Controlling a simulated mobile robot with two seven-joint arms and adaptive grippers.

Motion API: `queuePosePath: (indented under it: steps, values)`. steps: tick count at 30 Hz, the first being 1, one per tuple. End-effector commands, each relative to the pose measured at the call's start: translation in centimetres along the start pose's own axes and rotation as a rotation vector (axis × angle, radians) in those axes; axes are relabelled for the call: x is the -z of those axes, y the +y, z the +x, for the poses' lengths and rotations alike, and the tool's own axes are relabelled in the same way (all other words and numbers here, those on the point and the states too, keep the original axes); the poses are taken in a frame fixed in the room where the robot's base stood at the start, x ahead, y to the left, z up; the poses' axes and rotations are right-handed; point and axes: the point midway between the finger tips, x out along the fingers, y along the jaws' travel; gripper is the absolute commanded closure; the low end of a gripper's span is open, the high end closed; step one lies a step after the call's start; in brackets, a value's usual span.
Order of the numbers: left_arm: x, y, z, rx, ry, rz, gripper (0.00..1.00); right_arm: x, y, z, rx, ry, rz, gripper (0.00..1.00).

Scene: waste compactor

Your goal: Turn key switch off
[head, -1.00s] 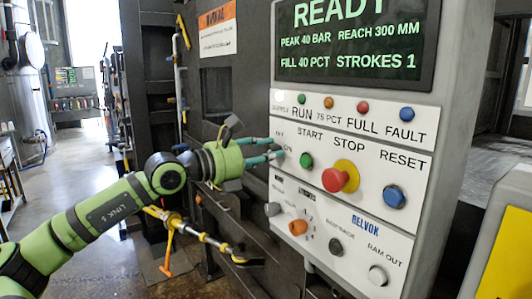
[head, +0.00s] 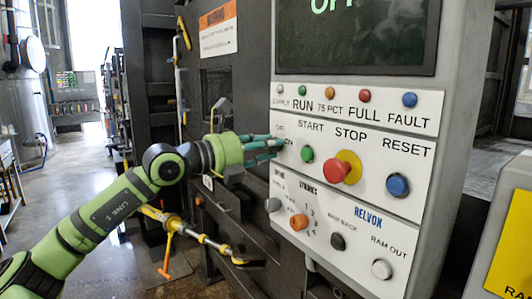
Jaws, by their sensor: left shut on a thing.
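My left gripper (head: 277,148) is at the left edge of the white control panel (head: 345,212), with its teal fingertips shut on the key switch. The fingers cover the key, so its exact angle is hidden. The small OFF and ON labels of the key switch show beside the fingertips. The display (head: 355,35) above reads OFF, partly cut by the top edge. The supply lamp (head: 281,89) at the left of the lamp row looks unlit. My right gripper is not in view.
Close to the fingers is the green START button (head: 307,154). Further right are the red STOP button (head: 337,171) and the blue RESET button (head: 397,185). A yellow-marked cabinet (head: 505,235) stands at the right.

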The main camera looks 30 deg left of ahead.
Motion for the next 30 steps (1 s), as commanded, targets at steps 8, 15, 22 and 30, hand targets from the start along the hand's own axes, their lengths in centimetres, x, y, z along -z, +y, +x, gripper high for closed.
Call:
queuePosePath:
  steps: [8,15,22,30]
  values:
    - [0.7,0.1,0.2,-0.001,0.014,-0.259,1.0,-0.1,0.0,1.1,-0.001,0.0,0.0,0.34]
    - [0.7,0.0,0.2,-0.002,0.015,-0.437,1.0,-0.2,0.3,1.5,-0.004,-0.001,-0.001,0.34]
    - [0.7,0.0,0.2,-0.004,0.017,-0.543,1.0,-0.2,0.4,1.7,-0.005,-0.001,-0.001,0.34]
    - [0.7,-0.1,0.2,-0.005,0.017,-0.592,1.0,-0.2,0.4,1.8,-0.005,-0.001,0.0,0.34]
